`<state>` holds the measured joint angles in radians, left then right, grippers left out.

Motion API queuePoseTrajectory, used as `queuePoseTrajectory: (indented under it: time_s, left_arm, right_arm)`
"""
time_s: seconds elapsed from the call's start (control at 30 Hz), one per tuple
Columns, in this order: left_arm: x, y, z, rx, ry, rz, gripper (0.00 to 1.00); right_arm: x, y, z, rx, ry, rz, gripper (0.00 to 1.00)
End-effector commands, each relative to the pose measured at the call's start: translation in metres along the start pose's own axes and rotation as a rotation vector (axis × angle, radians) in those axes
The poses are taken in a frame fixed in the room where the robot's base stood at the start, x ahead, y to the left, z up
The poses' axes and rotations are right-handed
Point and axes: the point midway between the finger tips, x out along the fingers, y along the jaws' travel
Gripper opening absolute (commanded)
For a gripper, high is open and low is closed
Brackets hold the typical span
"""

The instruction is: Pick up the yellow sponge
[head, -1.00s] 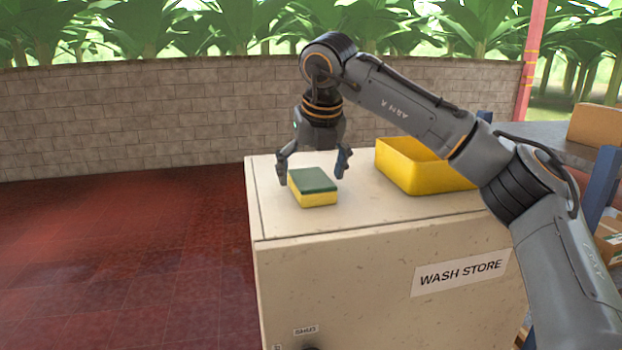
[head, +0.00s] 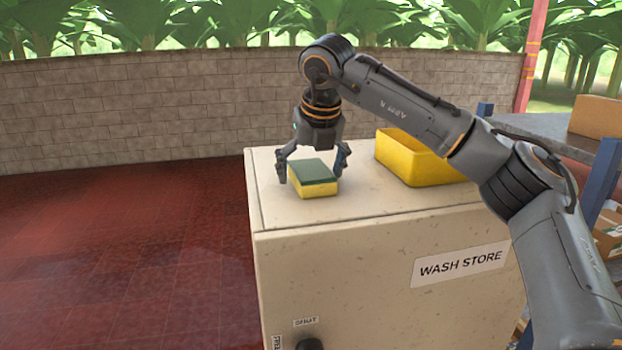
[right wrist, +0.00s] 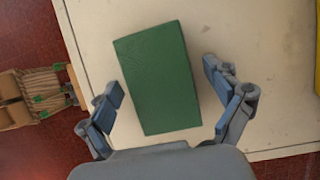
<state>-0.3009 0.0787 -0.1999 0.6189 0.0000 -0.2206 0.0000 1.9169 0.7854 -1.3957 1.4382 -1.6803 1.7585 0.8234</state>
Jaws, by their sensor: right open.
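The yellow sponge (head: 318,189) has a green top layer and lies flat on the pale top of the cabinet (head: 400,211) marked WASH STORE. In the right wrist view the sponge (right wrist: 158,78) shows only its green face. My right gripper (head: 313,172) points down over the sponge, with a finger on either side of it. It is open, and in the right wrist view (right wrist: 168,104) gaps show between the sponge and both fingers. My left gripper is out of view.
A yellow tub (head: 412,160) stands on the cabinet top, right of the sponge. A grey table (head: 545,130) with a cardboard box (head: 596,117) is at the right. A dark knob (head: 311,345) is on the cabinet front. A block wall (head: 150,118) runs behind.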

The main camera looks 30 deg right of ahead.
Motion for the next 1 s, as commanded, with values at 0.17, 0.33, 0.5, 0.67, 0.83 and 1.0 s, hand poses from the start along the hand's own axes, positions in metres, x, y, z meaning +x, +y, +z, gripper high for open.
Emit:
queuePoseTrajectory:
  time_s: [0.17,0.33,0.5,0.67,0.83,1.0]
  left_arm:
    - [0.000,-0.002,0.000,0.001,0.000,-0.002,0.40]
    - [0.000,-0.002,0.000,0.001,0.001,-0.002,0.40]
    - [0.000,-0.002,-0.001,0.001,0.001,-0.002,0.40]
    - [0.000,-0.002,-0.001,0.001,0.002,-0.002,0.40]
    - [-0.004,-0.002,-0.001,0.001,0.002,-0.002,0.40]
    - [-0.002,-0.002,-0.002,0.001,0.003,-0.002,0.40]
  right_arm:
    - [0.000,0.000,0.000,0.000,0.000,0.000,0.91]
    - [0.000,0.000,0.000,0.000,0.000,0.000,0.56]
    - [0.000,0.000,0.000,0.000,0.000,0.000,0.37]
    - [0.000,0.000,0.000,0.000,0.001,0.000,0.37]
    - [-0.004,0.000,0.002,0.000,0.000,-0.001,0.37]
    - [-0.018,0.001,0.008,0.000,-0.003,0.000,0.37]
